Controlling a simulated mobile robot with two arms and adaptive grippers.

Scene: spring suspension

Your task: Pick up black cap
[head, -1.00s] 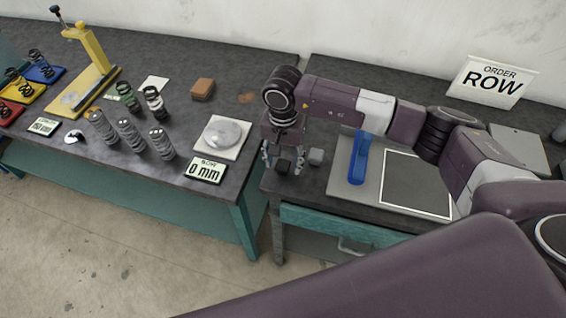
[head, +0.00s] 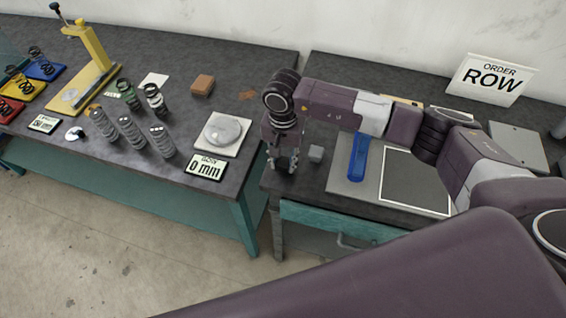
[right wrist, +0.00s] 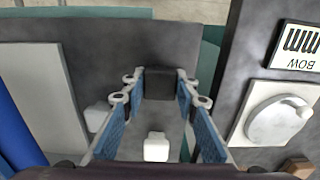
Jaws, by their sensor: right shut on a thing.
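The black cap (right wrist: 160,84) is a small dark block, seen in the right wrist view between the fingertips of my right gripper (right wrist: 160,92). The fingers are shut on it from both sides. In the head view my right gripper (head: 283,163) points down at the front left corner of the right table, and the cap between its fingers is hard to make out. It is at or close to the table top; I cannot tell if it touches. My left gripper is not in view.
A small grey block (head: 315,153) stands just right of the gripper. A grey board (head: 345,183) with a blue bar (head: 358,157) lies further right.

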